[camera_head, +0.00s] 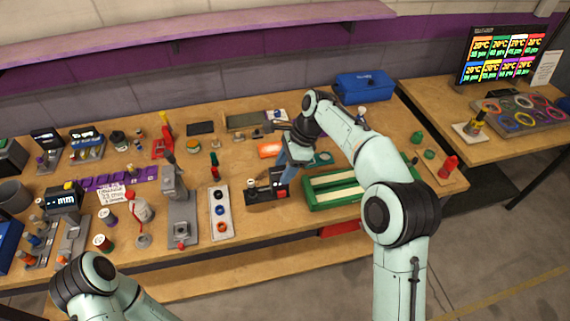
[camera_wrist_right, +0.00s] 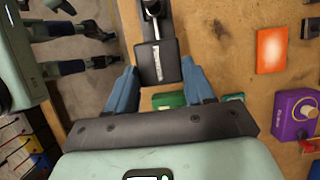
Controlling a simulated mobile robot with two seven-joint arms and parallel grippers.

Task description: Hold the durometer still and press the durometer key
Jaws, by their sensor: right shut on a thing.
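The durometer, as far as I can tell, is the black device (camera_head: 262,192) near the front middle of the bench. In the right wrist view it is a black block (camera_wrist_right: 157,62) with small white lettering along its side, too small to read surely. My right gripper (camera_head: 284,176) reaches down onto it from above. I cannot make out the key; the gripper and arm hide part of the device. My left arm enters at the lower left, but its gripper is out of view.
A green tray (camera_head: 329,190) stands close right of the device, and a light strip with coloured rings (camera_head: 221,214) stands to its left. An orange box (camera_head: 270,150) lies behind it; it also shows in the right wrist view (camera_wrist_right: 271,50). Many instruments crowd the bench's left half.

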